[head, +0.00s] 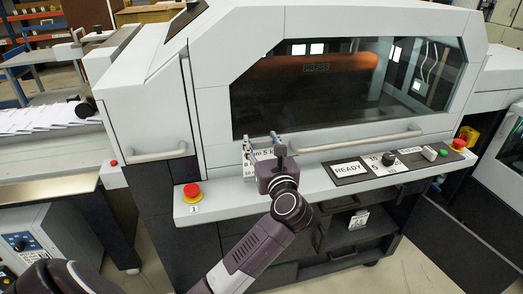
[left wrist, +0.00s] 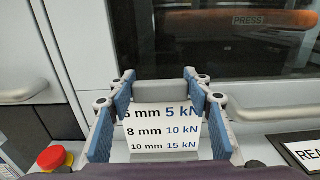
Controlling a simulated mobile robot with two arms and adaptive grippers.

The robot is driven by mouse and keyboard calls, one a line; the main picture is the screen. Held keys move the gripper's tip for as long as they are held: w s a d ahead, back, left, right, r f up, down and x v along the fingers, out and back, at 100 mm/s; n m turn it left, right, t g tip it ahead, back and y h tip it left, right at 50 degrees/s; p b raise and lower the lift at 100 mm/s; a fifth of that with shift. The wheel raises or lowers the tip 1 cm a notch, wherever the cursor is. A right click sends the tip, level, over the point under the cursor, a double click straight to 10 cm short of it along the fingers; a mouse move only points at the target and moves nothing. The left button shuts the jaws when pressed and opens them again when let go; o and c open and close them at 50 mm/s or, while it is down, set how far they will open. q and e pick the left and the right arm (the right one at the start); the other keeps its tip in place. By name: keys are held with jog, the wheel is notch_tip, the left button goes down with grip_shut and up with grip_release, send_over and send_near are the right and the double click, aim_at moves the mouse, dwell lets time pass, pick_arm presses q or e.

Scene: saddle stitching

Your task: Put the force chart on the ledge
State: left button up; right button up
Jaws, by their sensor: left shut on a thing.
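The force chart (left wrist: 158,133) is a white card with rows of text reading "8 mm 10 kN" and "10 mm 15 kN"; its top row is partly covered. It also shows small in the head view (head: 264,154). My left gripper (head: 264,145) is shut on the force chart, with its blue-padded fingers (left wrist: 160,105) on either side of the card. The ledge (head: 235,196) is the pale strip along the front of the press. The chart is over or at the ledge; I cannot tell whether it touches it. My right gripper is not in view.
A red stop button (head: 192,191) stands on the ledge's left end. A READY panel (head: 348,169) with a knob and buttons takes up its right part, with another red button (head: 458,144) beyond. A handle bar (head: 360,141) runs along the window's lower edge.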

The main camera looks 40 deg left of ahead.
aim_at(261, 153)
pick_arm(q)
notch_tip(261, 153, down, 3)
jog(key=shift+r, duration=0.15)
jog(key=shift+f, duration=0.35)
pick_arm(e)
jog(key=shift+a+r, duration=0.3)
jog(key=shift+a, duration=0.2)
pick_arm(q)
jog(key=shift+f, duration=0.3)
jog(key=o, duration=1.6)
jog(key=shift+r, duration=0.1)
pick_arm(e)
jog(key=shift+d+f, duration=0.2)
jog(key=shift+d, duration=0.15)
